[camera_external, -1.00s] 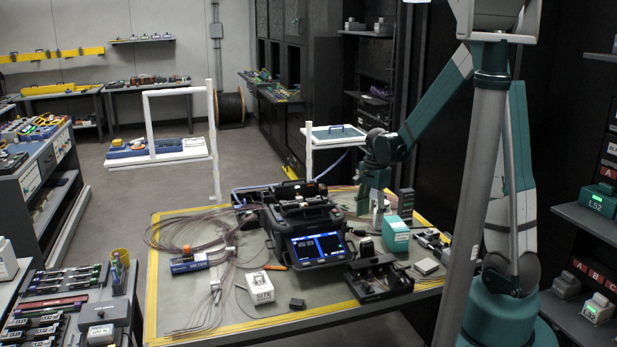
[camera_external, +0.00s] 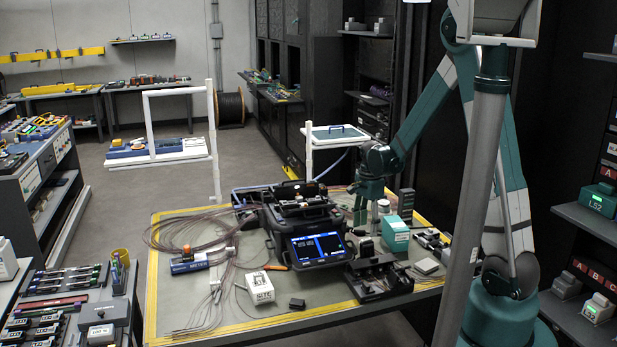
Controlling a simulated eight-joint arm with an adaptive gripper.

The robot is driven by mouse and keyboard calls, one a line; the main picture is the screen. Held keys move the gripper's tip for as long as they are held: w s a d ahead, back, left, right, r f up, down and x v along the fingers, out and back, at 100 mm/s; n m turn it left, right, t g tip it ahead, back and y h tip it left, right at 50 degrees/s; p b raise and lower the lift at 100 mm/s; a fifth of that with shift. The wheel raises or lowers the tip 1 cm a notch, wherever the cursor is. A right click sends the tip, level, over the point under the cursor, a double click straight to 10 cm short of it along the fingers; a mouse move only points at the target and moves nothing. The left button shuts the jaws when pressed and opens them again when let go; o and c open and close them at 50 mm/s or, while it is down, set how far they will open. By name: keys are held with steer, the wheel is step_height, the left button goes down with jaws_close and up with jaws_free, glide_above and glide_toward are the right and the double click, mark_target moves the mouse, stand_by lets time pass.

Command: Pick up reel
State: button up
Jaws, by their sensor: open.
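A small white cylindrical item (camera_external: 384,207), which looks like the reel, stands on the work table behind the teal box (camera_external: 396,235). Its lower part is partly hidden. My gripper (camera_external: 368,222) points down just to its left, close to the table, with its fingers open. The fingers are small in this view. I cannot tell whether they touch the white item, but they do not appear to hold it.
The fusion splicer (camera_external: 312,232) stands left of my gripper with its screen lit. A black open tray (camera_external: 380,278) lies in front. A dark upright block (camera_external: 406,203) stands to the right. Loose fibre loops (camera_external: 190,230) cover the table's left side.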

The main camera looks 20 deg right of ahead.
mark_target(366, 239)
steer(key=shift+f, duration=0.7)
steer(key=shift+f+b, duration=0.6)
steer(key=shift+f, duration=2)
steer(key=shift+c, duration=0.7)
steer(key=c, duration=0.8)
